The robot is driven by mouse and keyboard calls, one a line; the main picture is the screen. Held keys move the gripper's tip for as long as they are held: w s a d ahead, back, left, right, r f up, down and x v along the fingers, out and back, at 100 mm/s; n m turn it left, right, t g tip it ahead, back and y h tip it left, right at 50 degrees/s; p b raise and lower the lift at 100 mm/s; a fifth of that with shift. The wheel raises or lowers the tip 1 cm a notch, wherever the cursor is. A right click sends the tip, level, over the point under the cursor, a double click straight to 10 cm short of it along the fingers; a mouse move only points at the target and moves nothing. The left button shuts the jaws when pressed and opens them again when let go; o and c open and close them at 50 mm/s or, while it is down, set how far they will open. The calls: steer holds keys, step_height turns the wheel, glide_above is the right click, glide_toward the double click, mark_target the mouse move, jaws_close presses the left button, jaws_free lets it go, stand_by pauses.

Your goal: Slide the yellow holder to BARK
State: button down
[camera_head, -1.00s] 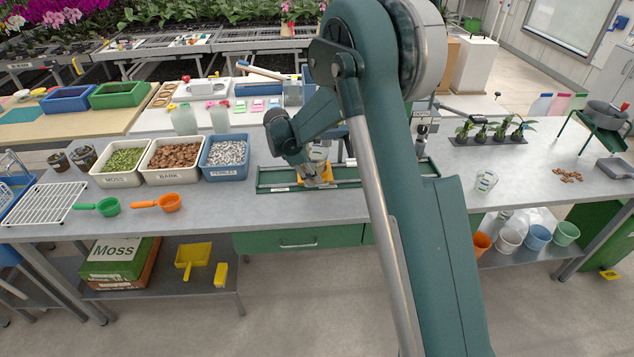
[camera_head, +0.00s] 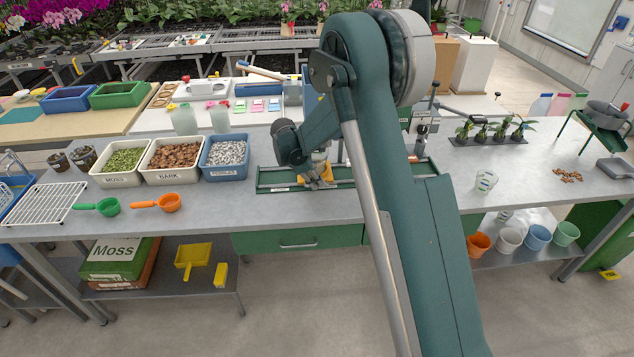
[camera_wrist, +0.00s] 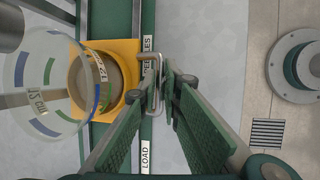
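The yellow holder (camera_head: 327,170) sits on the green rail (camera_head: 350,184) on the bench. In the wrist view the holder (camera_wrist: 124,62) has a round opening and a metal loop handle (camera_wrist: 152,112). A clear cup with blue and green marks (camera_wrist: 45,75) covers part of it. The holder lies beside the PEBBLES label (camera_wrist: 148,62), with the LOAD label (camera_wrist: 145,155) further down. My gripper (camera_wrist: 165,78) has its fingertips drawn close together at the handle's outer bar and appears shut on it. No BARK label on the rail is readable.
White bins of moss (camera_head: 124,181) and bark (camera_head: 172,178) and a blue bin of pebbles (camera_head: 224,173) stand left of the rail. Green (camera_head: 108,207) and orange (camera_head: 170,203) scoops lie in front.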

steer(key=d+b, duration=0.1)
steer(key=d, duration=0.9)
steer(key=shift+b, duration=0.4)
steer(key=c, duration=2.5)
jaws_free()
steer(key=shift+v, duration=6)
